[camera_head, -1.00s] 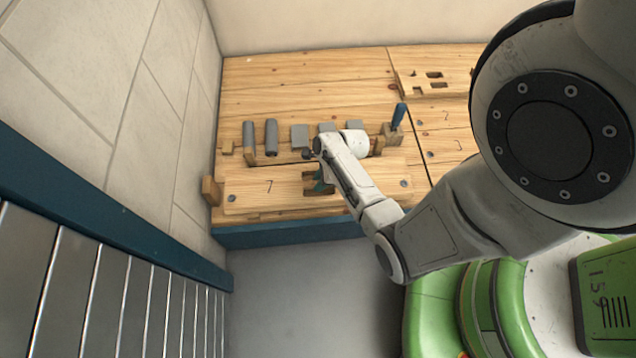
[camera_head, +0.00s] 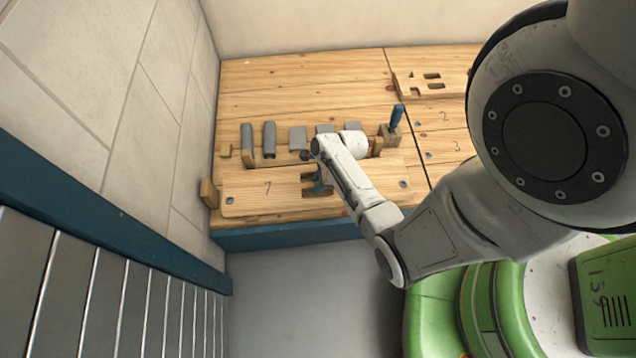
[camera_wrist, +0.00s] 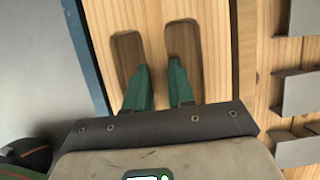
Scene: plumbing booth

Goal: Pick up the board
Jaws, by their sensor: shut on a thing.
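The board (camera_head: 265,198) is a long, light wooden plank with a 7 and a bolt near each end. It lies flat along the front of the workbench, or so close that I see no clear gap. Two rounded slots are cut in its middle, shown large in the wrist view. My gripper (camera_wrist: 160,78) has green fingers, one at each slot, shut on the strip of the board (camera_wrist: 155,40) between them. In the head view my gripper (camera_head: 319,186) is partly hidden by my arm.
Behind the board stand grey cylinders (camera_head: 269,139), grey blocks (camera_head: 298,138) and a blue-handled tool (camera_head: 397,115) in a wooden block. A slotted wooden piece (camera_head: 432,82) lies back right. A small wooden block (camera_head: 208,194) stands at the board's left end. The wall is close left.

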